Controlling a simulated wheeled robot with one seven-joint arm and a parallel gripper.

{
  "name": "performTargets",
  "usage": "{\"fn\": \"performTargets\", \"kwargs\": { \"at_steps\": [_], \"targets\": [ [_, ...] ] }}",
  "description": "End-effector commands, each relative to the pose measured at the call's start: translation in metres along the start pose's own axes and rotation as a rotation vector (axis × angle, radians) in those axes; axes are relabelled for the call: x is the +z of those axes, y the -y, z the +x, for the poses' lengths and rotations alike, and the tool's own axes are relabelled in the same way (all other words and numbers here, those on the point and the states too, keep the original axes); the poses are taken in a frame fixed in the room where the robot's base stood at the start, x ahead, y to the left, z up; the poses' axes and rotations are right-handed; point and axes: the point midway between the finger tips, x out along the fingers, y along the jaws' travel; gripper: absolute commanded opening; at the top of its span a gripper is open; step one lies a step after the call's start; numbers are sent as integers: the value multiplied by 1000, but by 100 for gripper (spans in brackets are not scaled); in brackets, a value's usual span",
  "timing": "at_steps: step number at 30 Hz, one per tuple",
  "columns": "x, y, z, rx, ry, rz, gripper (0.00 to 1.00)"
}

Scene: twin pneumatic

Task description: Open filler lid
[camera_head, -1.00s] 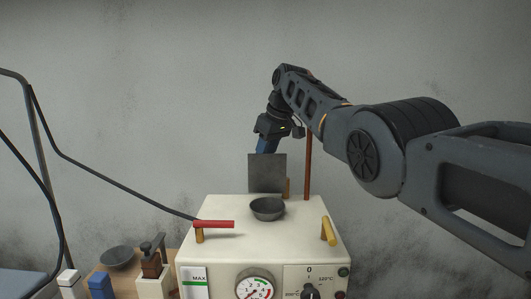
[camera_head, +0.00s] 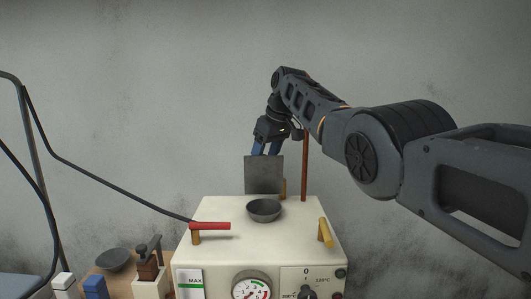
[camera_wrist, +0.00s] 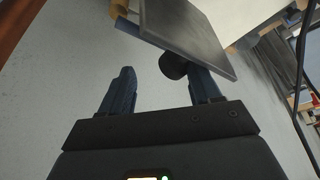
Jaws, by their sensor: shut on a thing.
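The filler lid (camera_head: 264,174) is a flat grey plate standing upright at the back of the cream machine's top. In the wrist view the lid (camera_wrist: 185,35) shows at the top, with a dark round knob (camera_wrist: 173,66) on its side toward me. My gripper (camera_head: 266,149) is behind the lid's upper edge, and the lid hides its fingertips. In the wrist view the two blue fingers of my gripper (camera_wrist: 160,82) stand apart with a clear gap. The knob overlaps the right finger and is clear of the left one; I cannot tell whether it touches.
The cream machine (camera_head: 215,212) has a dark bowl-shaped opening (camera_head: 264,207) on top, a red-handled lever (camera_head: 210,226) at left and a yellow handle (camera_head: 325,232) at right. A brown post (camera_head: 306,170) rises behind, close to my arm. A dark bowl (camera_head: 113,259) stands at lower left.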

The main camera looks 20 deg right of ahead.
Motion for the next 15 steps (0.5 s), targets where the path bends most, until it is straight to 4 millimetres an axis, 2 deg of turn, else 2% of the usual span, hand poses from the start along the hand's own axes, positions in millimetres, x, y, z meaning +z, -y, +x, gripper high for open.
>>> {"fn": "performTargets", "kwargs": {
  "at_steps": [1, 8, 11, 15],
  "targets": [
    [10, -3, 10, -1, 22, 6, 56],
    [10, -3, 6, -1, 21, 5, 56],
    [9, -4, -4, 0, 17, 5, 56],
    [6, -5, -32, 5, 7, 6, 56]
  ]
}}
